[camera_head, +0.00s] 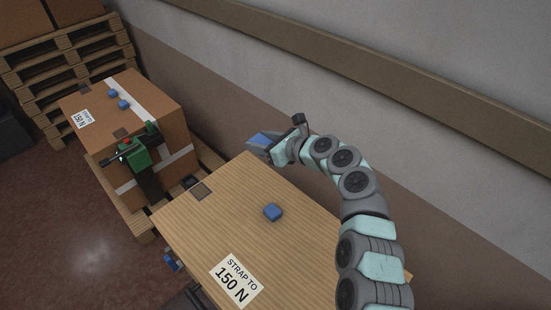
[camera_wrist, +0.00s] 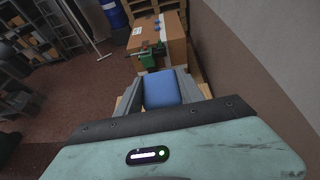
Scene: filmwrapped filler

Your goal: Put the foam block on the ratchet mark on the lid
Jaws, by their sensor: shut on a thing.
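A blue foam block (camera_head: 258,139) is gripped between the fingers of my gripper (camera_head: 262,145), raised beyond the far edge of the near carton's lid (camera_head: 235,200). In the wrist view the held block (camera_wrist: 161,89) sits between both fingers of my gripper (camera_wrist: 160,92). A second blue block (camera_head: 272,212) rests near the lid's middle. The wrist view hides the lid surface behind my gripper.
A white label (camera_head: 236,281) reads "STRAP TO 150 N". A farther strapped carton (camera_head: 155,105) carries a green ratchet tool (camera_head: 135,154) and two blue blocks (camera_head: 118,99). Stacked pallets (camera_head: 70,60) stand behind. A wall with a wooden rail (camera_head: 400,80) runs along the right.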

